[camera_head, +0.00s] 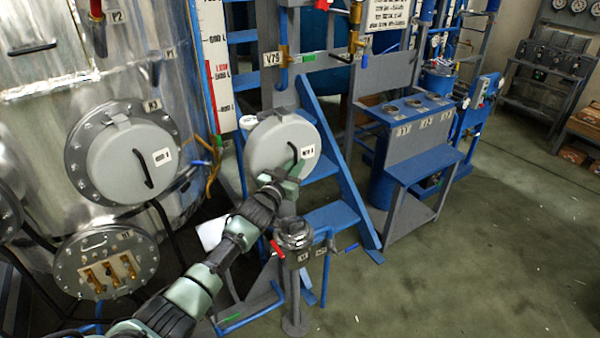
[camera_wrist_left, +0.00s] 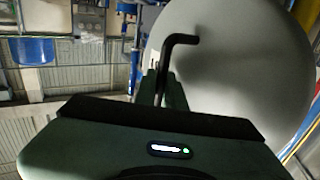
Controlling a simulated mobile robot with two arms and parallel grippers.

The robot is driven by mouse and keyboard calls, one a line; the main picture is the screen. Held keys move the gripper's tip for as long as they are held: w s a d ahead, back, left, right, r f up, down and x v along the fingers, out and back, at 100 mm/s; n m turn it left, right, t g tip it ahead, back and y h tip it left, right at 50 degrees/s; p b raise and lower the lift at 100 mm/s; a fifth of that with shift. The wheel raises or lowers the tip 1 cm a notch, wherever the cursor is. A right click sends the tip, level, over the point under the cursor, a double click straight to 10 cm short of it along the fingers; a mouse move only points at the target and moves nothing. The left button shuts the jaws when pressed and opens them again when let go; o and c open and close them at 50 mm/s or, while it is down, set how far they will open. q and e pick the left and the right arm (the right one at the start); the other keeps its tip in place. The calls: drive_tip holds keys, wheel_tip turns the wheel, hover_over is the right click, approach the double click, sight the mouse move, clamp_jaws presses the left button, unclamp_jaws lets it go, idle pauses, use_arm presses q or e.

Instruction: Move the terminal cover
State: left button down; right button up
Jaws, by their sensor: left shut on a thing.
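A round grey terminal cover (camera_head: 268,140) with a small white label and a black bar handle is off to the right of the metal tank. My left gripper (camera_head: 290,172) is shut on its handle. In the left wrist view the cover (camera_wrist_left: 240,70) fills the right side, and its bent black handle (camera_wrist_left: 178,40) runs down between the fingers of my left gripper (camera_wrist_left: 165,90). On the tank, a flange (camera_head: 65,280) shows an open panel with brass terminals (camera_head: 108,270). My right gripper is not in view.
A similar grey cover (camera_head: 125,165) sits on the tank flange above the terminals. A blue stair frame (camera_head: 335,170) stands behind the held cover. A valve post (camera_head: 295,240) with a red handle stands below it. Green floor (camera_head: 440,280) is open at right.

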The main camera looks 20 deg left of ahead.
sight(288, 158)
use_arm(q)
drive_tip(key=shift+w+a+b, duration=0.6)
drive_tip(key=shift+w+a, duration=0.05)
drive_tip(key=shift+a, duration=0.2)
drive_tip(key=shift+w+a+b, duration=0.6)
drive_tip(key=shift+w+a, duration=0.05)
drive_tip(key=shift+a, duration=0.15)
drive_tip(key=shift+f+b, duration=0.95)
drive_tip(key=shift+f, duration=0.25)
